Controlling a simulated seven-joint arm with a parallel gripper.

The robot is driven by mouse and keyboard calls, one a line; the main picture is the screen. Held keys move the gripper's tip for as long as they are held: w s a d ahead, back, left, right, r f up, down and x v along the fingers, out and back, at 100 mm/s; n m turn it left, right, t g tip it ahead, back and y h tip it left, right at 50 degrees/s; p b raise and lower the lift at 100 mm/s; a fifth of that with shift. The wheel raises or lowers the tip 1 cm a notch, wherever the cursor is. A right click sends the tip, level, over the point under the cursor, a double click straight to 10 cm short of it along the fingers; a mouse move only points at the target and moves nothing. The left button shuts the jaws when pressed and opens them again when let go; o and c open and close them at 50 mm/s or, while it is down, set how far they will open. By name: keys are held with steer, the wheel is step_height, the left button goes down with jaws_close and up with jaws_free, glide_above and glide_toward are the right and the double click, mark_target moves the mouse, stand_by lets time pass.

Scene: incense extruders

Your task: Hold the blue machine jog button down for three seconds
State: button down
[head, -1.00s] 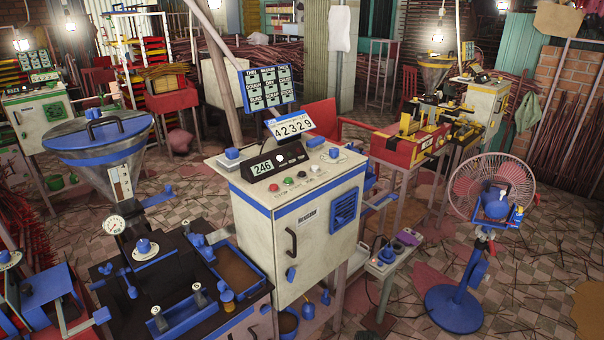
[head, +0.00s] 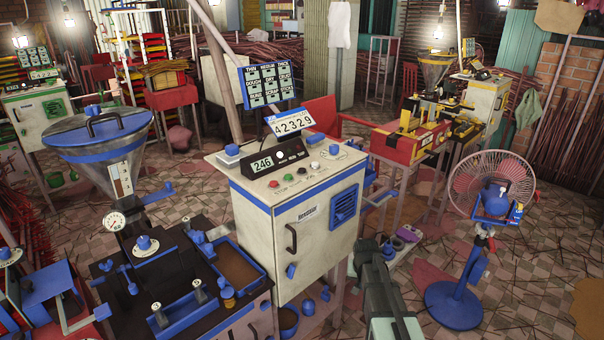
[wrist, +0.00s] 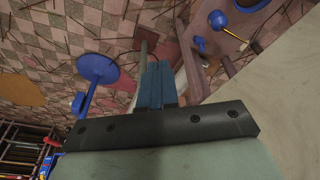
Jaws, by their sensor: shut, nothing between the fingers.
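The blue-trimmed machine's cream cabinet (head: 310,240) stands mid-view in the head view. Its top panel holds a red button (head: 273,184), a green button (head: 286,178), a white button (head: 299,172) and an orange-red button (head: 314,165). Their labels are too small to read, so I cannot tell which is the jog button. My gripper (head: 369,244) is to the right of the cabinet and below its top, apart from the buttons. In the wrist view its blue fingers (wrist: 154,85) are shut and empty, pointing over the floor. The buttons do not show in the wrist view.
A display reading 246 (head: 274,161) and a counter sign (head: 292,123) rise behind the buttons. A blue fan (head: 490,200) stands at right; its base (wrist: 97,68) shows in the wrist view. A red-and-yellow machine (head: 410,140) stands behind. Space above the button panel's front is clear.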

steer(key=w+r+t, duration=0.2)
steer(key=w+r, duration=0.3)
steer(key=r, duration=0.4)
steer(key=w+r+t, duration=0.1)
steer(key=w+r, duration=0.5)
steer(key=r, duration=0.3)
step_height(320, 180, up, 33)
steer(key=m+t+y, duration=0.2)
steer(key=t+y, duration=0.1)
steer(key=y, duration=0.1)
glide_above(304, 170)
steer(key=shift+s+a+r, duration=0.1)
steer(key=shift+s, duration=0.05)
steer(key=shift+f, duration=4.45)
